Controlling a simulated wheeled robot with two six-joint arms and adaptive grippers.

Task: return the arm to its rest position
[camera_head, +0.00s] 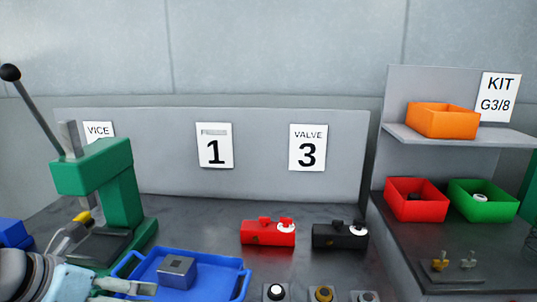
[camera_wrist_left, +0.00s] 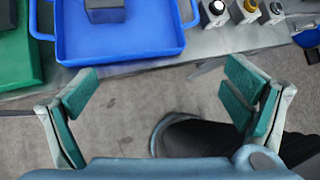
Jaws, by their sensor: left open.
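My left arm comes in at the lower left of the head view, with its left gripper (camera_head: 125,288) low beside the blue tray (camera_head: 232,282). In the left wrist view the left gripper (camera_wrist_left: 163,92) has its green-padded fingers spread wide with nothing between them. Below the fingers is grey floor, and the bench edge and blue tray (camera_wrist_left: 120,52) lie beyond them. My right gripper is not in view.
A grey block (camera_head: 177,271) sits in the tray. A green press (camera_head: 120,180) with a long lever stands behind my left arm. Red (camera_head: 268,234) and black (camera_head: 340,236) devices stand mid-bench. Several buttons (camera_head: 321,294) line the front. Kit bins (camera_head: 443,121) are at right.

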